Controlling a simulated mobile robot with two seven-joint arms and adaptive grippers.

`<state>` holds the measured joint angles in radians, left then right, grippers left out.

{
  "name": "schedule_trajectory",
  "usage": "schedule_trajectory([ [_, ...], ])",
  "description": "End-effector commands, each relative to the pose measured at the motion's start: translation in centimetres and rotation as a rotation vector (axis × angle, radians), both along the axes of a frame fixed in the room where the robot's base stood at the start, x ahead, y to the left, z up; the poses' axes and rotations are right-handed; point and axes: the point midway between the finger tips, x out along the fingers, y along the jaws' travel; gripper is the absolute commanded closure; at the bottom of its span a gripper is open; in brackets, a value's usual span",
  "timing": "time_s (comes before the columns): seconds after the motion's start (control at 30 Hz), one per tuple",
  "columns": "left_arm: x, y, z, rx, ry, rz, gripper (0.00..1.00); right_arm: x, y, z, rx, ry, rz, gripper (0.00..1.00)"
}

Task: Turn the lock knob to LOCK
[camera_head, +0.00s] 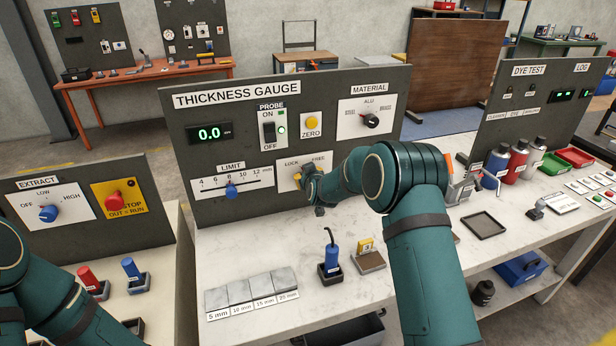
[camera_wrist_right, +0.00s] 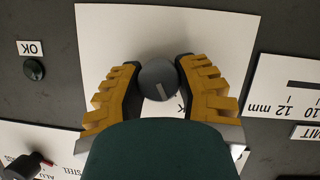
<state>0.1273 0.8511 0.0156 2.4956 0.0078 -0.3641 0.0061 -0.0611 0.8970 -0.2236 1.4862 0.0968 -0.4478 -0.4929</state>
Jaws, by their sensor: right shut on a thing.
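The lock knob (camera_wrist_right: 157,79) is a dark grey round knob on a white plate of the THICKNESS GAUGE panel. Its plate (camera_head: 284,178), labelled LOCK and FREE, shows in the head view beside my right gripper. My right gripper (camera_head: 308,180) covers most of the knob there. In the right wrist view its two yellow padded fingers (camera_wrist_right: 158,84) are shut on the knob from both sides. A short light mark shows low on the knob's face; which label it points to I cannot tell. My left arm shows at the lower left, its gripper out of view.
The LIMIT slider (camera_head: 231,191) is left of the knob plate, and the MATERIAL dial (camera_head: 370,121) is above right. A blue probe (camera_head: 331,257) stands in its holder on the bench below. Several grey thickness blocks (camera_head: 252,291) lie left of it.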

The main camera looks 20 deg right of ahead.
Motion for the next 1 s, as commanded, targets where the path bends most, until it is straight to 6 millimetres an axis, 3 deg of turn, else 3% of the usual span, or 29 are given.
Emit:
schedule_trajectory([
  [0.33,0.02,0.0,0.06,0.0,-0.001,0.0,0.35,0.1,0.03,0.22,-0.131,-0.01,-0.001,1.0],
  [0.87,0.02,0.01,0.07,0.0,-0.001,0.0,0.35,0.11,0.01,0.22,-0.149,-0.01,-0.001,1.0],
  [0.9,0.02,0.01,0.07,0.0,0.0,0.0,0.35,0.11,0.0,0.22,-0.149,-0.01,-0.001,0.51],
  [0.97,0.02,0.01,0.07,0.0,0.0,0.0,0.35,0.1,0.01,0.19,-0.148,-0.011,-0.001,0.35],
  [1.0,0.02,0.01,0.07,0.0,0.0,0.0,0.35,0.09,0.01,0.16,-0.148,-0.009,-0.001,0.35],
])
